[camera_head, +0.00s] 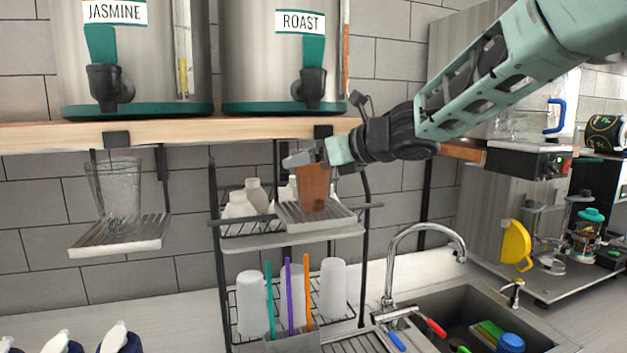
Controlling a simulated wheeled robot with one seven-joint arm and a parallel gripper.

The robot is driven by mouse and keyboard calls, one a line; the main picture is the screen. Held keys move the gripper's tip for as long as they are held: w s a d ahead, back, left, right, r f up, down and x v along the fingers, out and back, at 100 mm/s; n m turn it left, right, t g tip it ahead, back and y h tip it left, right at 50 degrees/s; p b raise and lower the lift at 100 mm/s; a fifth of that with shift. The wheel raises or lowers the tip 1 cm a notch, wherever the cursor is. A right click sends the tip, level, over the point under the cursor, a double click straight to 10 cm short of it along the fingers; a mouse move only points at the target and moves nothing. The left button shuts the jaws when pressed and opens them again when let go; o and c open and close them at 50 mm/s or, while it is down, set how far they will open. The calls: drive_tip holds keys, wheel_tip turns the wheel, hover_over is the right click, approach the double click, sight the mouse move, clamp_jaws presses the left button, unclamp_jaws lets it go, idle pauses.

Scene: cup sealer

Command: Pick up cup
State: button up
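A brown-filled cup (314,188) is at the small drip tray (337,222) below the ROAST dispenser. My gripper (306,158) reaches in from the right and is at the top of this cup, overlapping its rim in the picture. Whether the fingers close on the cup is not clear from this view. The cup looks upright, and its base appears to rest on the tray. A clear, empty-looking cup (113,190) stands on another drip tray (92,248) below the JASMINE dispenser at the left.
The wooden shelf (220,130) with dispensers runs just above my gripper. A rack (363,255) holds white bottles and upturned white cups below. A faucet (425,232) and sink (450,298) are at lower right. The cup sealer (525,160) stands at right.

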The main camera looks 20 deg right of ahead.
drive_tip(key=c, duration=0.9)
drive_tip(key=shift+o, duration=0.2)
drive_tip(key=shift+r, duration=0.2)
drive_tip(key=f+v, duration=0.1)
drive_tip(key=v, duration=1.7)
drive_tip(key=shift+s+d+f, duration=0.2)
drive_tip(key=shift+s+f, duration=0.1)
drive_tip(key=shift+f, duration=0.05)
drive_tip(key=shift+f, duration=0.1)
